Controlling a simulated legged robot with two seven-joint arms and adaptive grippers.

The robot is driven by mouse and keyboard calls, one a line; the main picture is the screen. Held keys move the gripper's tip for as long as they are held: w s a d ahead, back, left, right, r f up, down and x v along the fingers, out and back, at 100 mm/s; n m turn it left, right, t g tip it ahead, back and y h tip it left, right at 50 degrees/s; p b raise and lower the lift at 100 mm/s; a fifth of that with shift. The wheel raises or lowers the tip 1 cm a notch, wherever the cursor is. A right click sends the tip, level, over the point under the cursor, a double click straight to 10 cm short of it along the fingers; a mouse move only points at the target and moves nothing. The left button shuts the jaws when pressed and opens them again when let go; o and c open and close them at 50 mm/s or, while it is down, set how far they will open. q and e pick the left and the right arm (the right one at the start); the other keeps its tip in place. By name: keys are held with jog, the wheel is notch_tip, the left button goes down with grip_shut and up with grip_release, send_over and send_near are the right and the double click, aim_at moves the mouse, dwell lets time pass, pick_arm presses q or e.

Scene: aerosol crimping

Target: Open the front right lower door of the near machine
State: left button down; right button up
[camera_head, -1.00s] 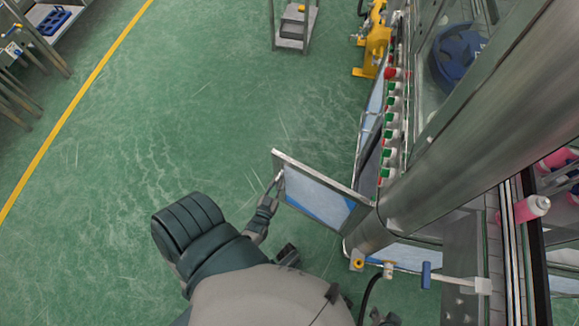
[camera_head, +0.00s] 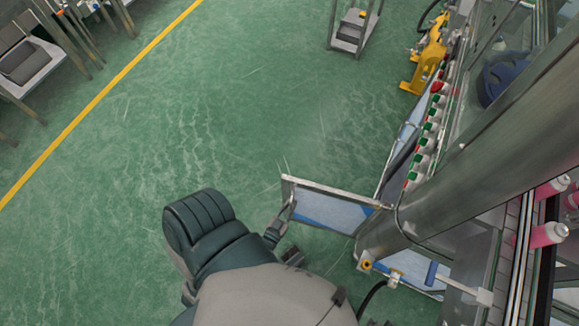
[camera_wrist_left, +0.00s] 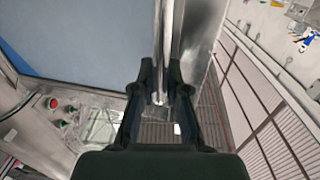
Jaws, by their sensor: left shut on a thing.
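The near machine (camera_head: 470,150) stands along the right of the head view. Its lower door (camera_head: 325,209), a metal-framed panel with a blue and white face, stands swung out from the machine's corner post over the floor. My left gripper (camera_head: 285,213) is at the door's outer end. In the left wrist view the fingers (camera_wrist_left: 161,88) are closed around an upright metal handle bar (camera_wrist_left: 166,35). The door's blue panel (camera_wrist_left: 85,40) fills the upper left there. My right gripper does not show.
Red and green buttons (camera_head: 428,135) line the machine's side. A yellow machine (camera_head: 428,62) stands beyond it and a small cart (camera_head: 355,28) at the top. Pink bottles (camera_head: 548,234) stand at the right. Green floor left of the door is clear up to the yellow line (camera_head: 95,108).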

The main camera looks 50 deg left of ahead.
pick_arm(q)
jog(key=shift+w+r, duration=0.1)
jog(key=shift+w, duration=0.05)
jog(key=c, duration=1.2)
grip_release()
jog(key=v, duration=1.2)
jog(key=shift+d, duration=0.1)
